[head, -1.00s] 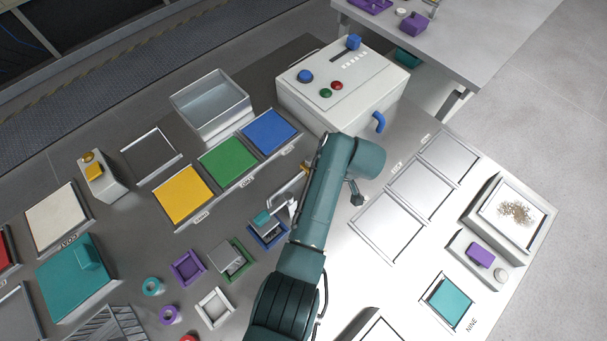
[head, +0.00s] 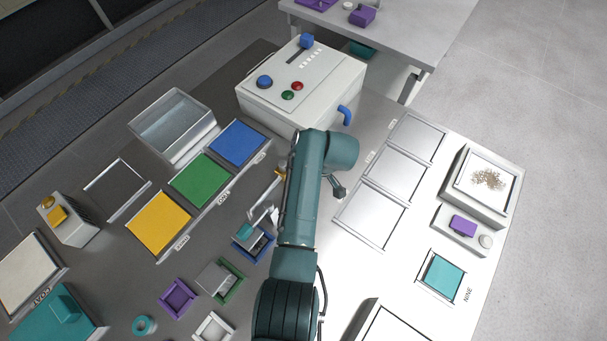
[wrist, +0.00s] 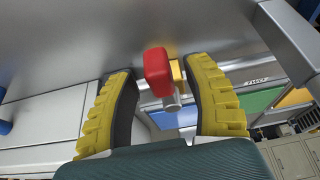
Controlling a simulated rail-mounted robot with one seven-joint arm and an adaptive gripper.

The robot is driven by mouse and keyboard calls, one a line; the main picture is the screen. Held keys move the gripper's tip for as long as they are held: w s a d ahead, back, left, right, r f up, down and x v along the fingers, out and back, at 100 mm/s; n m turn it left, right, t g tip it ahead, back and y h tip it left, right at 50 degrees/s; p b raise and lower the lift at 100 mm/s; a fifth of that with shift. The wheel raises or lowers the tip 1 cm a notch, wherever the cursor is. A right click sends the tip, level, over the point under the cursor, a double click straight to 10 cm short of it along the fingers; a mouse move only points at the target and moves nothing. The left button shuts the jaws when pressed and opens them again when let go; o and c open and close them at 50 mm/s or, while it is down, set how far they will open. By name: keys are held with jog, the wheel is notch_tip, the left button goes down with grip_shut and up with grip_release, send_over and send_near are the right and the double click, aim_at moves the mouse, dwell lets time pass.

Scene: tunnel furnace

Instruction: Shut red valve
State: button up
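The red valve handle (wrist: 158,72) shows in the wrist view as a red block on a short metal stem (wrist: 172,103), with a yellow part just behind it. My gripper (wrist: 166,105) is open, with one yellow ridged finger on each side of the handle. In the head view the red handle and my fingers are not clearly visible, as my teal arm covers that area. A small brass-coloured part (head: 281,173) shows just left of my arm there.
A white control box (head: 300,95) with buttons and a blue handle (head: 345,115) stands beyond my arm. Blue (head: 238,143), green (head: 200,181) and yellow (head: 158,223) panels lie left. Small coloured trays stand near my arm. Flat metal plates (head: 392,172) lie right.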

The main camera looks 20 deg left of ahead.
jog(key=v, duration=1.2)
